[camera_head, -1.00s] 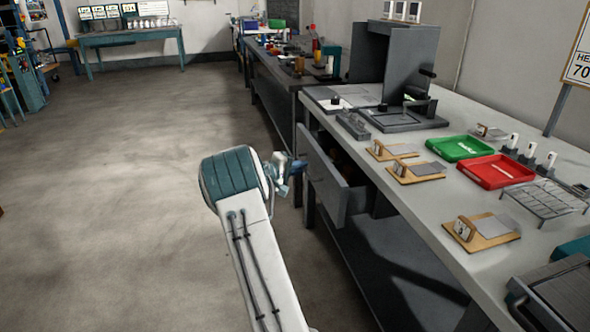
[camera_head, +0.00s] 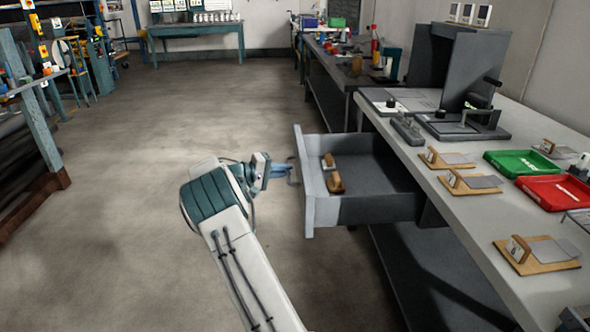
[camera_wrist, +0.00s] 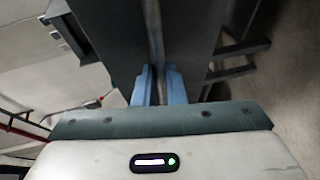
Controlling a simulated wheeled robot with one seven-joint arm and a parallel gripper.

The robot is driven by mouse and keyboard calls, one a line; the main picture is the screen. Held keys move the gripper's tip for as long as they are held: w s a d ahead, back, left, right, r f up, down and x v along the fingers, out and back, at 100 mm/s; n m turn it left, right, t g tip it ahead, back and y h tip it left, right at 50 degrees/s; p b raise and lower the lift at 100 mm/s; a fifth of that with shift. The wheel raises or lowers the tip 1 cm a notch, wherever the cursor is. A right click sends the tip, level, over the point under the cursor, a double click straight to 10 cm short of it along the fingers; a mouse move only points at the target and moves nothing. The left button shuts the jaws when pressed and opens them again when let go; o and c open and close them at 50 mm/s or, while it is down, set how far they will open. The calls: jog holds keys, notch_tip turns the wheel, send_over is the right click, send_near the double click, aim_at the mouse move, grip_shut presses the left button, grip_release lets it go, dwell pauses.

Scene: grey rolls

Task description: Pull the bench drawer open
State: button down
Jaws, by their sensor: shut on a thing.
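The bench drawer (camera_head: 380,205) stands well out from under the bench in the head view. Its light grey front panel (camera_head: 307,205) faces left, and its inside is visible. A thin handle (camera_head: 294,172) is on the front panel. My gripper (camera_head: 288,171) is at this handle, its blue fingers shut on it. In the wrist view my gripper (camera_wrist: 162,85) shows two blue fingers close together on either side of a narrow bar, the drawer handle (camera_wrist: 154,35). The handle's exact seating between the fingertips is partly hidden.
A wooden-handled tool (camera_head: 333,176) lies in the drawer. The bench top (camera_head: 465,215) holds wooden blocks with plates, a green tray (camera_head: 522,163) and a red tray (camera_head: 556,192). Open floor (camera_head: 160,130) lies left of the drawer; a rack stands at far left.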

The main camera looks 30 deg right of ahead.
jog(key=shift+w+a, duration=0.15)
jog(key=shift+a, duration=0.15)
jog(key=c, duration=1.5)
grip_release()
jog(key=s+p+v, duration=0.1)
jog(key=p+v, duration=0.2)
jog(key=v, duration=1)
jog(key=shift+w+a, duration=0.4)
jog(key=shift+w, duration=0.05)
jog(key=shift+r, duration=0.1)
